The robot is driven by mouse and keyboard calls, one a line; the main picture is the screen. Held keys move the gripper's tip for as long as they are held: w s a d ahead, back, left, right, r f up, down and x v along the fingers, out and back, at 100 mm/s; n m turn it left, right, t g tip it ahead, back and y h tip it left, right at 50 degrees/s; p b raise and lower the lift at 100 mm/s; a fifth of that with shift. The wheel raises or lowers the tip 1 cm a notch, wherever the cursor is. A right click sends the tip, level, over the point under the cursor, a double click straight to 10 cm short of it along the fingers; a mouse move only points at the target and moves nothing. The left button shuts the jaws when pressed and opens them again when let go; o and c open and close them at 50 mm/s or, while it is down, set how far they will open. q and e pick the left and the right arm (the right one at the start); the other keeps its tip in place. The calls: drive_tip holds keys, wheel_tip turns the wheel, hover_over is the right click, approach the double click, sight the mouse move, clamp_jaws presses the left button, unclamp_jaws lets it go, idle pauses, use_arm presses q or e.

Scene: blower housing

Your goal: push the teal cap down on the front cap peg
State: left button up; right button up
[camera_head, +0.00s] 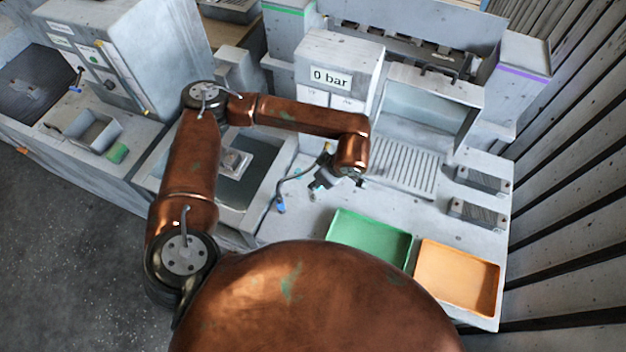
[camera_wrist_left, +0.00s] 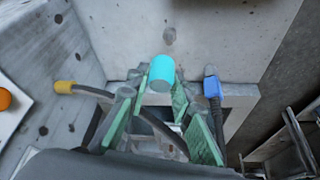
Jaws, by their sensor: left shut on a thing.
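The teal cap (camera_wrist_left: 161,74) is a small cylinder. In the left wrist view it sits between the green-padded fingertips of my left gripper (camera_wrist_left: 160,92), which is shut on it. In the head view my left gripper (camera_head: 318,184) hangs over the pale bench top, left of the slatted plate, with a small teal spot at its tips. I cannot make out the front cap peg in either view, so I cannot tell whether the cap touches it. My right gripper is not in view.
A hose with a blue end (camera_head: 281,208) lies left of the gripper; its blue end (camera_wrist_left: 211,86) shows beside the cap. A green tray (camera_head: 372,236) and an orange tray (camera_head: 458,277) stand nearer. A 0 bar unit (camera_head: 332,76) stands behind.

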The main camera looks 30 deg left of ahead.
use_arm(q)
drive_tip(key=shift+a+f+n+g, duration=0.3)
drive_tip(key=shift+n+g, duration=0.1)
drive_tip(key=shift+n, duration=0.4)
drive_tip(key=shift+s+a+f+n, duration=0.1)
drive_tip(key=shift+a+f+n, duration=0.05)
drive_tip(key=shift+n, duration=0.35)
drive_tip(key=shift+a+f+n+g, duration=0.2)
drive_tip(key=shift+n+g, duration=0.1)
drive_tip(key=shift+n, duration=0.1)
drive_tip(key=shift+s+f, duration=0.15)
drive_tip(key=shift+f, duration=0.55)
drive_tip(key=shift+f+b, duration=0.4)
drive_tip(key=shift+f, duration=0.95)
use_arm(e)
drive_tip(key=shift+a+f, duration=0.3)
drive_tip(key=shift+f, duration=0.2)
use_arm(q)
drive_tip(key=shift+b, duration=0.4)
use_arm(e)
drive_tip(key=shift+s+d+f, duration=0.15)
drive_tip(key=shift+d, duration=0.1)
